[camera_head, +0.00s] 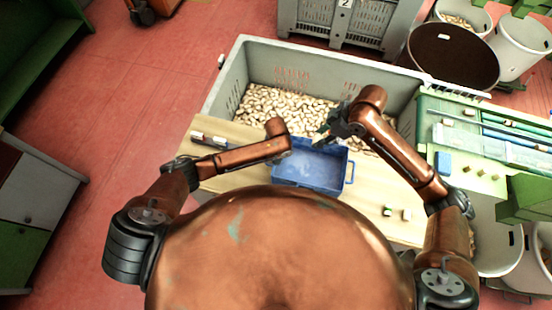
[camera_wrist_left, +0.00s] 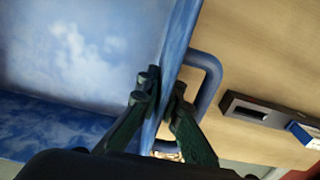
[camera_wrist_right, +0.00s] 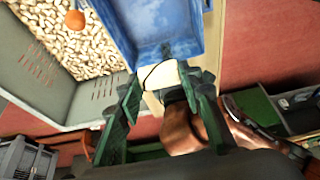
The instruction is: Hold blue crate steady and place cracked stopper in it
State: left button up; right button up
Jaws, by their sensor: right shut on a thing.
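The blue crate (camera_head: 312,172) stands on a pale wooden board at the front of the big grey bin; its bare floor shows and I see no stopper in it. My left gripper (camera_wrist_left: 162,88) has one finger inside and one outside the crate's wall (camera_wrist_left: 180,40), close to the loop handle, and is shut on that wall. My right gripper (camera_head: 325,136) is shut on the cracked stopper (camera_wrist_right: 158,75), a pale cork with a dark curved line across it.
Many loose stoppers (camera_head: 285,105) fill the grey bin (camera_head: 228,85) behind the crate. A small dark and white item (camera_head: 208,139) lies on the board at left. Two small pieces (camera_head: 397,213) lie at right. A green-framed rack (camera_head: 470,130) with blue rods stands at right.

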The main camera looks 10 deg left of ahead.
pick_arm(q)
grip_shut()
pick_arm(e)
notch_tip(320, 180, down, 13)
dwell(1.9)
jog(key=o, duration=0.8)
jog(key=v, duration=1.2)
